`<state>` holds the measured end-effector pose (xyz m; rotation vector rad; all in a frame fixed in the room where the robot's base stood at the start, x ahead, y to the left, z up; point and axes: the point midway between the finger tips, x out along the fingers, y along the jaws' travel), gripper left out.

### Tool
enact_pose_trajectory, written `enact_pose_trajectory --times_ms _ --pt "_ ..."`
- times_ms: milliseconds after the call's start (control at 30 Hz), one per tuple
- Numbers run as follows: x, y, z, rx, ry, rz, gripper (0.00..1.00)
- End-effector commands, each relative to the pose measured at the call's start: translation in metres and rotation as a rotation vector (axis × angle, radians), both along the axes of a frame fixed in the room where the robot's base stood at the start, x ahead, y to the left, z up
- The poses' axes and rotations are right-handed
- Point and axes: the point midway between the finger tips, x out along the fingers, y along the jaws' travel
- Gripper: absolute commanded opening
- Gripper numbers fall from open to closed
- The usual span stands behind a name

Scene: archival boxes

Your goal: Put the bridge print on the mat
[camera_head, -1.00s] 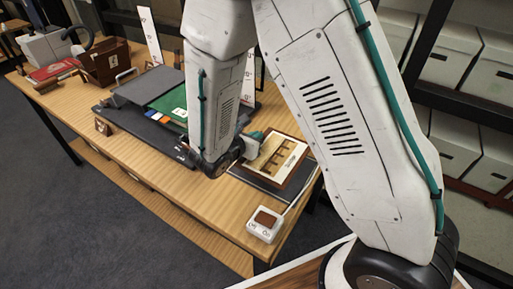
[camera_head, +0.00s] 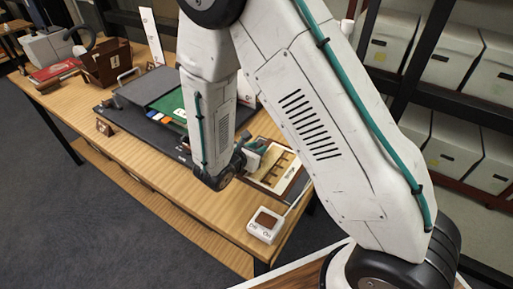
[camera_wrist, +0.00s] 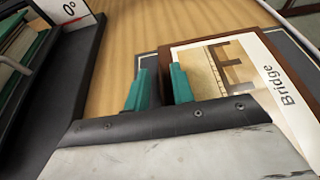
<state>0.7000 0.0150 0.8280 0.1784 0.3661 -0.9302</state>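The bridge print (camera_wrist: 235,75) is a brown-framed picture of a bridge with the word "Bridge" on its pale margin. It lies over the dark grey mat (camera_wrist: 149,65), whose border shows to the left and right of the frame in the wrist view. In the head view the print (camera_head: 283,168) is partly hidden by my arm, and the mat (camera_head: 297,187) shows at its right. My gripper (camera_wrist: 160,86) has two teal fingers standing apart by the frame's left edge. The print's near part is hidden behind my gripper.
A white device with a brown screen (camera_head: 266,225) stands near the table's front right corner. A brown box (camera_head: 105,65) and red book (camera_head: 55,70) sit farther left. Shelved boxes stand behind.

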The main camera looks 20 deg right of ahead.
Motion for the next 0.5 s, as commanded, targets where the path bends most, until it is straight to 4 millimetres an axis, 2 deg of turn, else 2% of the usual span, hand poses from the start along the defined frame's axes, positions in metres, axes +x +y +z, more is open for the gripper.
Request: enact_pose_trajectory --times_ms 233,500 --pt "-0.001 0.002 0.004 0.0 0.0 0.001 0.24" --pt "-0.028 0.041 0.023 0.002 0.0 0.006 0.24"
